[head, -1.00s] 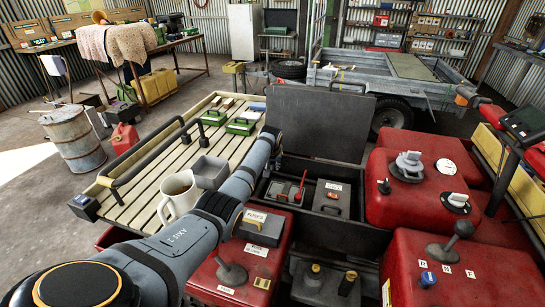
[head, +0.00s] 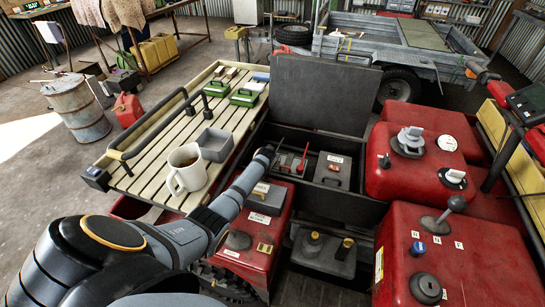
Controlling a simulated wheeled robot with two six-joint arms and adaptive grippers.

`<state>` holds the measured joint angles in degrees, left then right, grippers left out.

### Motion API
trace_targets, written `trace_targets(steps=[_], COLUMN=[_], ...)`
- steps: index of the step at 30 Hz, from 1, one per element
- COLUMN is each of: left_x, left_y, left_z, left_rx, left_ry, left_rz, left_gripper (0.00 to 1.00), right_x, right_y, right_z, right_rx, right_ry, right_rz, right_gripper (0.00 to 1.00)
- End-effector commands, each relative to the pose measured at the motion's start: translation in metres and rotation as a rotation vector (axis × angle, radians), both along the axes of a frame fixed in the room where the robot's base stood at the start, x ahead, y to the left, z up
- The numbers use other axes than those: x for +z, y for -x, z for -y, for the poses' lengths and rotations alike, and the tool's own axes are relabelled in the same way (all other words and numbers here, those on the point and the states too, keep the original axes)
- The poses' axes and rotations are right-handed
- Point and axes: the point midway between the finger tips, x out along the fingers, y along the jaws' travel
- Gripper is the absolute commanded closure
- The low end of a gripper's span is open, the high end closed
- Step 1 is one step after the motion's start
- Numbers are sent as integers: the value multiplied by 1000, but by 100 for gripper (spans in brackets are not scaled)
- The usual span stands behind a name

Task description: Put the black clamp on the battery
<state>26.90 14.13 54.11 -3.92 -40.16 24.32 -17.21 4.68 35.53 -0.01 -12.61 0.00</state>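A dark battery (head: 322,262) with two capped terminal posts sits low between the red bodywork parts, below the open black box (head: 352,208). I cannot make out the black clamp in this view. A red-handled thing (head: 303,160) lies inside the box; it is too small to name surely. My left arm comes in from the lower left, and its far end reaches the box's left edge. Its gripper fingers cannot be made out there, nor whether they hold anything. My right gripper is not in view.
A slatted rack (head: 150,160) on the left bears a mug (head: 186,180) of dark liquid, a grey tray (head: 215,143) and green cases. The box's raised lid (head: 318,95) stands behind it. Red tanks (head: 415,185) crowd the right. A grey labelled case (head: 332,170) fills part of the box.

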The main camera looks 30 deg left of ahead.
Motion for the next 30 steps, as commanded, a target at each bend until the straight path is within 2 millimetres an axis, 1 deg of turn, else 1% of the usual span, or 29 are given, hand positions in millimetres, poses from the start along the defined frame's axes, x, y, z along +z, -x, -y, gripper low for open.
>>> trace_targets(steps=[1, 14, 15, 20, 30], left_x=[-10, -13, -13, -10, -6], left_y=[6, 7, 7, 6, 3], left_z=[1, 2, 2, 1, 1], left_rx=[3, 3, 3, 3, 2], left_ry=[5, 7, 7, 5, 2], left_rz=[-19, -24, -24, -18, -10], left_gripper=[100, 100, 70, 48, 48], right_x=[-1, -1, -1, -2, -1], right_y=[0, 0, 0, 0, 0], right_z=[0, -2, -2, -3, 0], right_rx=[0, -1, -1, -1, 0], right_ry=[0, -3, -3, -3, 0], right_rz=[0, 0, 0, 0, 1], right_gripper=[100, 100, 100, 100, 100])
